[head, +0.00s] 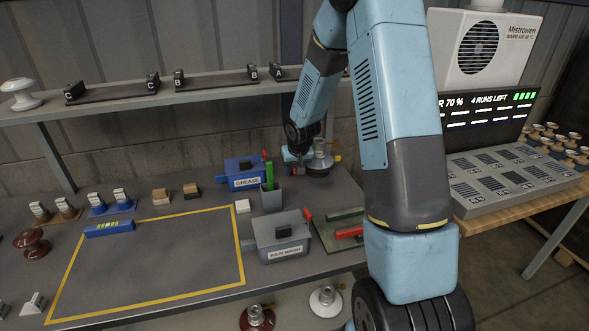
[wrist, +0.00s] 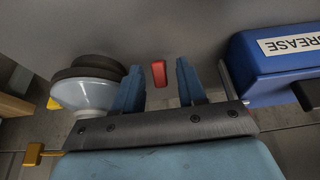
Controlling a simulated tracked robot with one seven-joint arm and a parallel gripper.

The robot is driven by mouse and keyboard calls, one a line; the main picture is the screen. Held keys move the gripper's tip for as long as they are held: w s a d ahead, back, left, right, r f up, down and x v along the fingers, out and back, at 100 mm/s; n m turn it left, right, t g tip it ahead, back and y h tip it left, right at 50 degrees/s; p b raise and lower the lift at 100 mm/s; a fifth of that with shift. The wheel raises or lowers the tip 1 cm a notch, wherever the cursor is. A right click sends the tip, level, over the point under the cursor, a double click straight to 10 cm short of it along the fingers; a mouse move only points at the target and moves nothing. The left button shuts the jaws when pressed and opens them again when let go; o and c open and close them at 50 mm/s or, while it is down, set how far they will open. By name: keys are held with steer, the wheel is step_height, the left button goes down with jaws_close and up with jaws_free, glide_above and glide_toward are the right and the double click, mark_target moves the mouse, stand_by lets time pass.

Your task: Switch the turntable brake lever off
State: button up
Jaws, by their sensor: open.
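My gripper (wrist: 157,82) is open, its two blue fingers apart. A small red lever-like piece (wrist: 158,72) shows in the gap between the fingers in the wrist view, with no contact seen. It looks like the brake lever, but its mounting and position cannot be told. A pale insulator piece with a dark rim (wrist: 85,88) is just left of the fingers. In the head view my gripper (head: 298,158) is low at the back of the bench, beside a metallic round stack (head: 319,158). The red piece between the fingers cannot be made out there.
The blue GREASE box (head: 243,171) is close to my gripper; it also shows in the wrist view (wrist: 285,65). An orange knob (wrist: 33,153) sits beyond the insulator. The yellow-outlined area (head: 150,265) is mostly clear.

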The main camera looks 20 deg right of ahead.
steer(key=shift+c, duration=0.3)
jaws_close()
stand_by(0.3)
